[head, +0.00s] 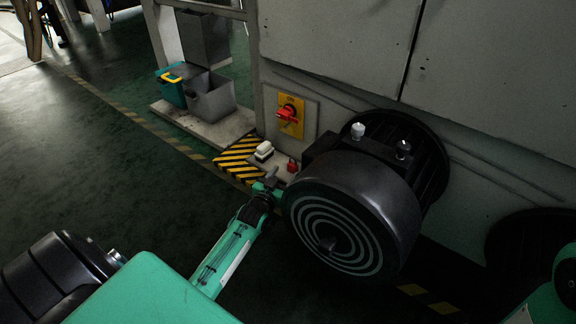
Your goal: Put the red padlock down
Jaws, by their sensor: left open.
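The small red padlock (292,166) is on a pale ledge at the foot of the machine, left of the big dark motor. My left gripper (271,181) is open, just in front of and to the left of the padlock. A gap seems to show between them, but the view is too small to be sure. My right gripper is out of view; only part of my right arm shows at the lower right.
A white block (264,150) lies beside the padlock. The ringed motor (345,215) stands close to the right of my left gripper. A red switch on a yellow plate (290,114) is above. Grey bins (209,98) stand further back.

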